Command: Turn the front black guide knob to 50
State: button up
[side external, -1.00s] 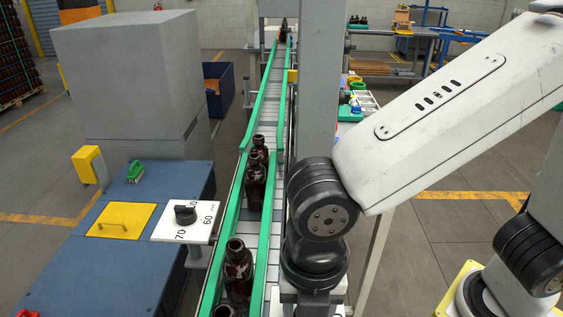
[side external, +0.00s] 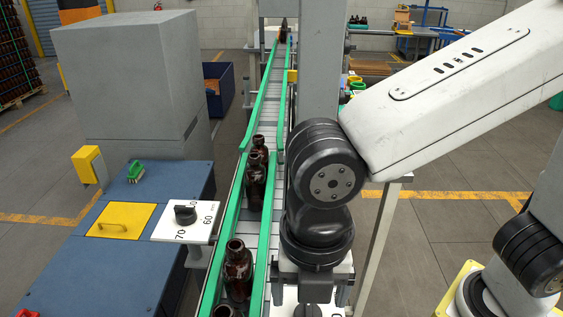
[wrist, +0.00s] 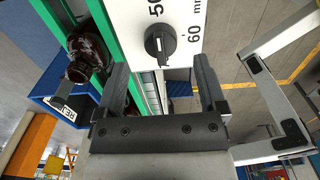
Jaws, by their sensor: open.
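The front black guide knob (wrist: 160,45) sits on a white dial plate (wrist: 185,15) marked 50 and 60 mm in the wrist view. A pale mark shows on the knob; which number it points at is hard to tell. In the side view only the top of this knob (side external: 307,311) shows at the bottom edge. My gripper (side external: 310,293) points down above the plate. In the wrist view my gripper (wrist: 163,70) is open and empty, its fingers apart below the knob in the picture and not around it.
A second black knob (side external: 185,214) stands on another white plate left of the conveyor, marked 60 and 70. Brown bottles (side external: 238,270) stand in the conveyor lane between green guide rails (side external: 229,215). A grey post (side external: 318,60) rises behind my wrist.

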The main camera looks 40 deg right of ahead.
aim_at(309, 308)
jog(key=shift+r, duration=2.1)
jog(key=w+d+f+m+t, duration=0.1)
jog(key=w+d+f+m, duration=0.2)
jog(key=d+f+m, duration=0.2)
jog(key=w+d+f+m, duration=0.3)
jog(key=d+f+m, duration=0.3)
jog(key=d+m, duration=0.6)
jog(key=w+d+f+m+t, duration=0.1)
jog(key=w+d+f+m, duration=0.2)
jog(key=d+f+m, duration=0.3)
jog(key=d+m, duration=0.3)
jog(key=m, duration=0.1)
jog(key=shift+w+d+t, duration=0.15)
jog(key=shift+d+t, duration=0.05)
jog(key=shift+t, duration=0.1)
jog(key=shift+w+r, duration=0.1)
